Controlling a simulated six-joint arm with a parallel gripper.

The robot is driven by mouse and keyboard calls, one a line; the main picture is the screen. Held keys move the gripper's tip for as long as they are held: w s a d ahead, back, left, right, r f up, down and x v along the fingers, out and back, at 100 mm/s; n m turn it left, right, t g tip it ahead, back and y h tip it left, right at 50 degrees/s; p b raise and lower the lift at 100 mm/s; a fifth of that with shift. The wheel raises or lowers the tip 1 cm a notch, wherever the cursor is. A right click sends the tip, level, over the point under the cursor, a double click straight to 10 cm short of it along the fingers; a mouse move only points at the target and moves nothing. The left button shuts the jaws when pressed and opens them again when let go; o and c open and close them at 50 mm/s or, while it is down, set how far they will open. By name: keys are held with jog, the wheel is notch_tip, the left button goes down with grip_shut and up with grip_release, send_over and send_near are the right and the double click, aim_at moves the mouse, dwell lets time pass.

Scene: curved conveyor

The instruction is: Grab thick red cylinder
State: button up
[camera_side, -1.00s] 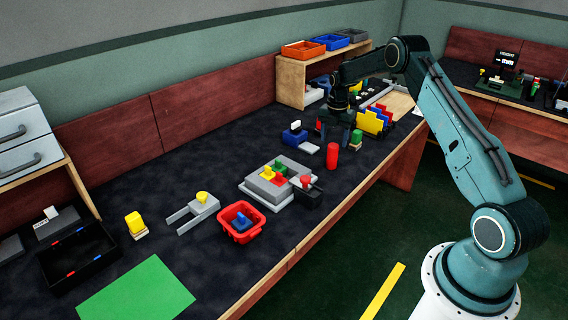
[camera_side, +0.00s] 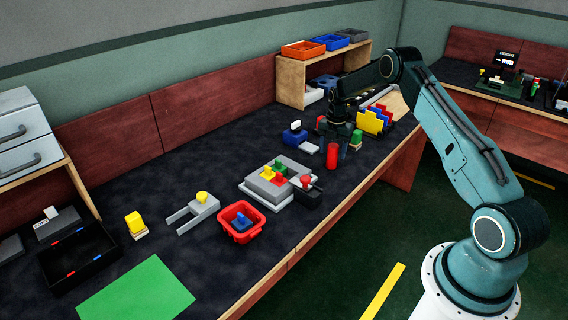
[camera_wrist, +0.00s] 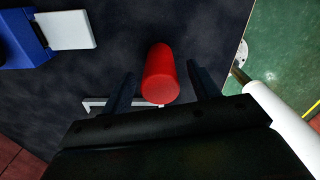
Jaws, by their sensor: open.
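A thick red cylinder (camera_side: 332,156) stands upright on the dark table near its front edge in the side view. In the wrist view the red cylinder (camera_wrist: 160,75) lies ahead of and between the two fingers, with a gap on each side. My gripper (camera_side: 340,142) is open and empty, pointing down just behind the cylinder in the side view. Its two fingers also show in the wrist view (camera_wrist: 160,85). The side view does not show clearly how far the fingertips are from the cylinder.
A blue block with a white plate (camera_side: 295,135) stands left of the cylinder. A green block (camera_side: 356,137) and a colored stepped rack (camera_side: 372,121) stand to its right. A grey fixture with colored shapes (camera_side: 270,187) lies nearer the camera.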

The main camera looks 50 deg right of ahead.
jog(key=c, duration=1.1)
jog(key=shift+r, duration=0.15)
notch_tip(320, 180, up, 20)
jog(key=shift+f, duration=0.1)
dwell(0.4)
